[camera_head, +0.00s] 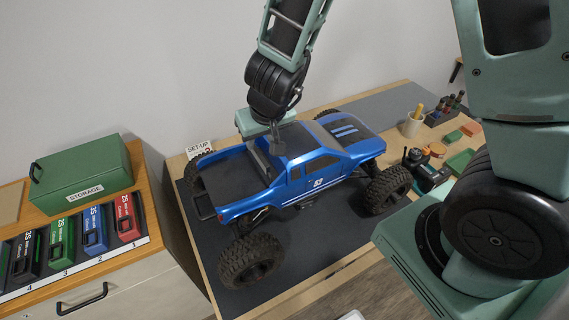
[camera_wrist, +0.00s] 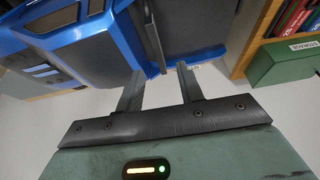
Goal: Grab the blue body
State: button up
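The blue body (camera_head: 325,168) is the pickup-style shell of an RC crawler, marked 52, with black panels and large black tyres. It sits on a dark mat on the wooden table. My gripper (camera_head: 276,143) points down at the back of the cab, above the front of the truck bed. In the wrist view, the fingers of my gripper (camera_wrist: 160,72) are apart, with the blue body's edge (camera_wrist: 125,35) and a thin dark bar reaching between the tips. A gap shows beside the right finger. Whether the left finger touches the body cannot be told.
A green storage box (camera_head: 82,175) and several coloured cases (camera_head: 95,232) stand on the cabinet at left. A beige cup (camera_head: 412,125), a small teal-and-black device (camera_head: 425,172) and small blocks (camera_head: 460,160) lie at the table's right. A SET-UP card (camera_head: 199,148) stands behind the truck.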

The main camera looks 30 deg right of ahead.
aim_at(258, 153)
jog(key=b+x, duration=0.4)
jog(key=x, duration=0.5)
jog(key=shift+w+d, duration=0.15)
jog(key=shift+w, duration=0.1)
jog(key=shift+f, duration=0.25)
dwell(0.3)
grip_shut()
